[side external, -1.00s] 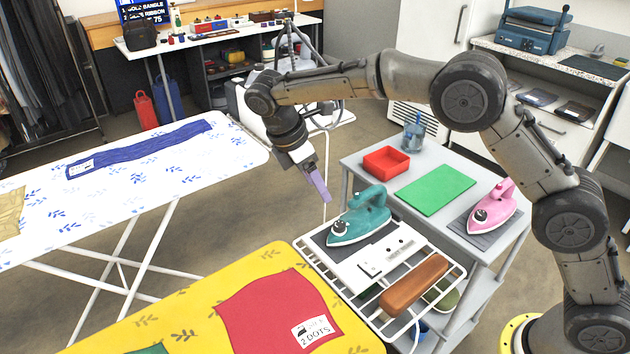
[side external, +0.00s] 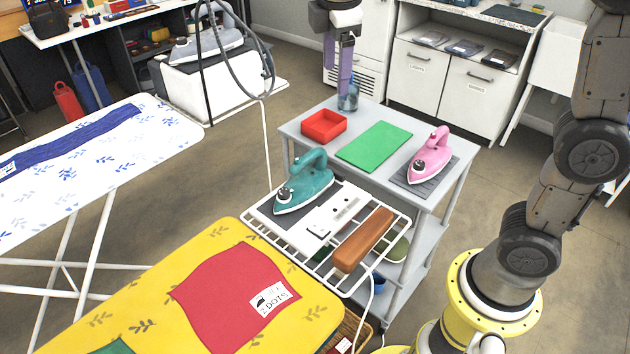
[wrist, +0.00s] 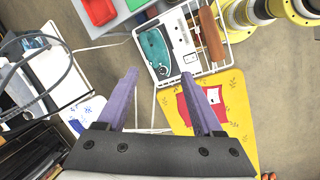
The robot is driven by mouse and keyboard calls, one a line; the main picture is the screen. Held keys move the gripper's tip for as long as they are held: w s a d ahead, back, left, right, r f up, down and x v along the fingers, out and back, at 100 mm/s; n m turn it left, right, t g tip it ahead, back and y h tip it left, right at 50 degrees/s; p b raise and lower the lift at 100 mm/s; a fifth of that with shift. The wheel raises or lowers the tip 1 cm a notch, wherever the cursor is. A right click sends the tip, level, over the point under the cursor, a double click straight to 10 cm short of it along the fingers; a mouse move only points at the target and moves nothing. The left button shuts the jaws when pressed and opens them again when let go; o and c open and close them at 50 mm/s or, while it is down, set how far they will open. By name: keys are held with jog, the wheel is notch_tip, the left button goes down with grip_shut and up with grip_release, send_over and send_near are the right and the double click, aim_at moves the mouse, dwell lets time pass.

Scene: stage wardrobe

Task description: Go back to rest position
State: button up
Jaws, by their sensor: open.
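My gripper (side external: 346,66) hangs high at the top of the side view, above and behind the grey cart, with its purple fingers pointing down. In the wrist view its two purple fingers (wrist: 162,100) stand wide apart with nothing between them, so it is open and empty. Most of my arm's upper part is outside the side view.
A teal iron (side external: 304,184) stands on a wire rack beside a brown wooden block (side external: 363,240). The grey cart (side external: 300,131) carries a red tray (side external: 324,126), green mat (side external: 375,146) and pink iron (side external: 430,156). A red cloth (side external: 225,300) lies on the yellow ironing board (side external: 120,325).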

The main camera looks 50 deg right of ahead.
jog(key=s+d+f+m+t+y, duration=0.15)
jog(key=s+m, duration=0.25)
jog(key=s, duration=0.5)
jog(key=s+d+f+m+t, duration=0.2)
jog(key=s+m, duration=0.1)
jog(key=s, duration=0.7)
notch_tip(320, 180, down, 6)
jog(key=s+a+m+y, duration=0.1)
jog(key=s+m, duration=0.1)
jog(key=m, duration=0.3)
jog(key=shift+a+r, duration=0.15)
jog(key=shift+a, duration=0.25)
